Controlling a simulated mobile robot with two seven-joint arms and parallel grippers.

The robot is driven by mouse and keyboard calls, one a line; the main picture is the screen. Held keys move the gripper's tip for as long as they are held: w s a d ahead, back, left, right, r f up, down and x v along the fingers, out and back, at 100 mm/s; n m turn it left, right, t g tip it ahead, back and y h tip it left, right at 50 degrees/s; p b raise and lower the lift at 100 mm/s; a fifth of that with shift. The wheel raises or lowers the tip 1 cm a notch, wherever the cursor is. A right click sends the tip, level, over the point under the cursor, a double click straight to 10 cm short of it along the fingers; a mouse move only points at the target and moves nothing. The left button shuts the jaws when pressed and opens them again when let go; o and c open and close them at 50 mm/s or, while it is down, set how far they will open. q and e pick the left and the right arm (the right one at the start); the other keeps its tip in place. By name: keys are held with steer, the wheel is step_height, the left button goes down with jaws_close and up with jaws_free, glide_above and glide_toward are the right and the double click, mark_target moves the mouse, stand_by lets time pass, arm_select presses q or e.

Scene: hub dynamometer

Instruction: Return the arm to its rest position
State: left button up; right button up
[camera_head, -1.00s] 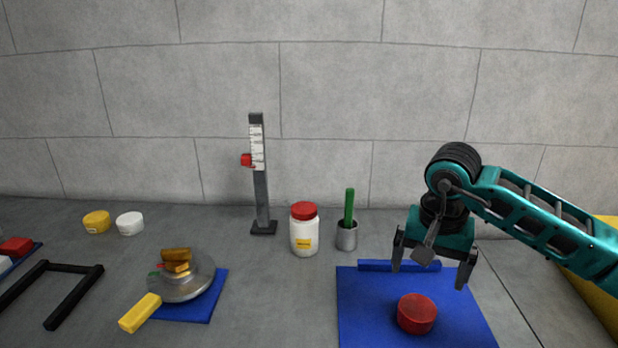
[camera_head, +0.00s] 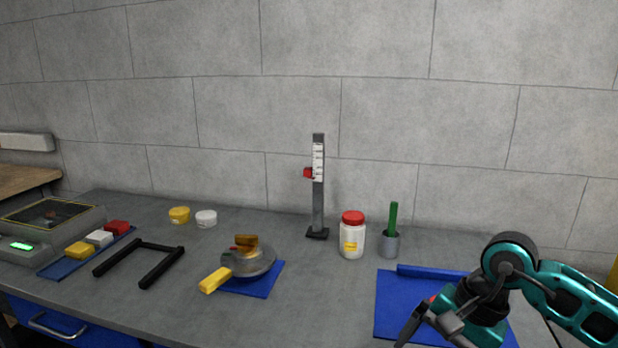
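My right arm comes in from the right in teal and black. My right gripper (camera_head: 436,338) hangs low over the blue mat (camera_head: 392,291) at the front right, its two dark fingers spread apart with nothing seen between them. A small bit of the red round piece (camera_head: 433,298) shows behind the gripper; the rest of it is hidden. My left arm and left gripper are not in view.
A white jar with a red lid (camera_head: 352,237), a grey cup with a green stick (camera_head: 389,243) and an upright scale (camera_head: 318,190) stand behind the mat. A metal dish (camera_head: 262,265), black frame (camera_head: 139,244) and block tray (camera_head: 58,267) lie left.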

steer(key=s+a+r+m+t+y, duration=0.1)
steer(key=s+a+r+m+y, duration=0.15)
steer(key=a+m+y, duration=0.55)
steer(key=s+a+r+m+t+y, duration=0.2)
steer(key=a+r+m+y, duration=0.1)
steer(key=a+m+y, duration=0.5)
steer(key=w+d+f+m+t+h, duration=0.2)
steer(key=d+f+m+t+h, duration=0.4)
steer(key=m, duration=1)
steer(key=w+d+f+m+t+h, duration=0.1)
steer(key=d+f+m+t+h, duration=0.55)
steer(key=m, duration=0.95)
steer(key=s+d+f+m+g+h, duration=0.2)
steer(key=s+f+m+g+h, duration=0.3)
steer(key=s+f+m, duration=0.5)
step_height(320, 180, down, 4)
steer(key=m, duration=0.2)
steer(key=shift+s+d+m, duration=0.2)
steer(key=shift+d+m, duration=0.05)
steer(key=shift+m, duration=0.15)
